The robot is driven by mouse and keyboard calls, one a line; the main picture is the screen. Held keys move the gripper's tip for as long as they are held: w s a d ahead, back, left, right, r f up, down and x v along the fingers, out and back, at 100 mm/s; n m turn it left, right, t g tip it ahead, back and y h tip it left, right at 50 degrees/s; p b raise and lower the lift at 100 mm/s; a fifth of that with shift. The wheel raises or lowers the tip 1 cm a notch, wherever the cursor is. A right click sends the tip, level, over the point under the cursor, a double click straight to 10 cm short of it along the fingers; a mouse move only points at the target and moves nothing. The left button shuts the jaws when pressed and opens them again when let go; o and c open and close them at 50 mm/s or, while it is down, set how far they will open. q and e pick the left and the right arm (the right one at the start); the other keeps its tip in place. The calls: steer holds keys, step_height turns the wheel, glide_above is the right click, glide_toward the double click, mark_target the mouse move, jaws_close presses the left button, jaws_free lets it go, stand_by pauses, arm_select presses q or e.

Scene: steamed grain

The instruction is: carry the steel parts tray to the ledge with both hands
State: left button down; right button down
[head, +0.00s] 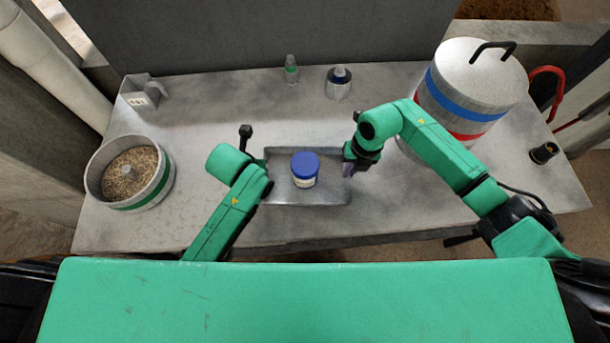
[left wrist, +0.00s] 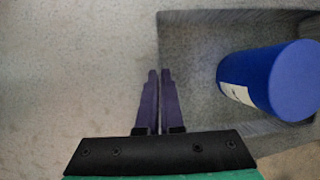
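The grey steel parts tray (head: 328,194) is at the middle of the counter's front part, and it also shows in the left wrist view (left wrist: 190,85). A jar with a blue lid (head: 305,166) stands in it, and the jar shows large in the left wrist view (left wrist: 262,82). My left gripper (left wrist: 160,100) is at the tray's left wall, its purple fingers close together with the wall's edge between them. My right gripper (head: 348,168) is at the tray's right wall; its finger gap is too small to make out. I cannot tell whether the tray touches the counter.
A round bin of grain (head: 158,188) stands at the left. A large striped steel canister (head: 465,80) stands at the right, behind my right arm. The counter (head: 220,110) behind the tray is clear.

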arm_select(q)
steer(key=shift+w+r, duration=0.1)
steer(key=shift+r, duration=0.05)
arm_select(e)
steer(key=shift+w+r, duration=0.1)
steer(key=shift+r, duration=0.1)
